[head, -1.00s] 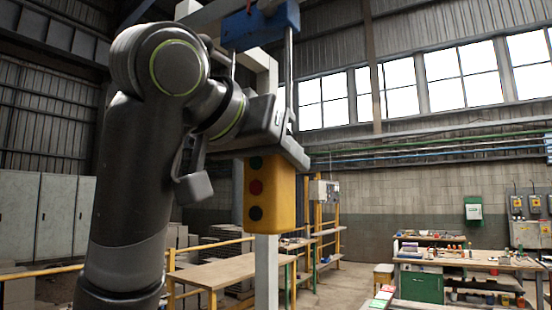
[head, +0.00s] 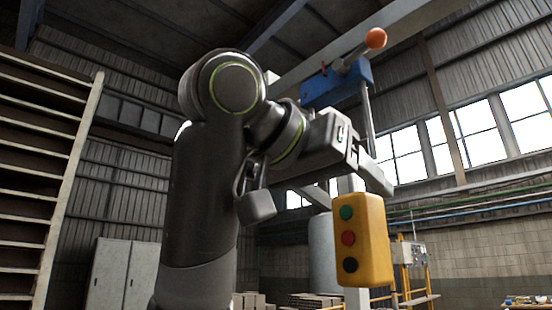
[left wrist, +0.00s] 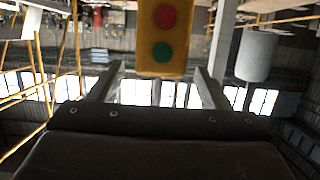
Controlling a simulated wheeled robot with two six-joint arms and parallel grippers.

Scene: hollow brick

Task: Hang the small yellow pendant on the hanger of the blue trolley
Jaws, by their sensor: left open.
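The small yellow pendant (head: 374,236), with green, red and black buttons on its face, hangs about upright under the blue trolley (head: 335,84). The trolley's grey hanger rod (head: 368,117) runs down behind my left gripper. My left gripper (head: 357,196) is open, its fingers at the pendant's top end. The join between pendant and hanger is hidden by the gripper. In the left wrist view the pendant (left wrist: 160,12) stands between and beyond the two spread fingers (left wrist: 157,78), with gaps visible beside it. My right gripper is not in view.
The trolley sits by a pale overhead beam (head: 350,40) and carries an orange ball-ended handle (head: 375,39). A pale post (head: 352,185) and a grey cylinder (head: 322,250) stand behind the pendant. Tall shelving (head: 45,170) is at left.

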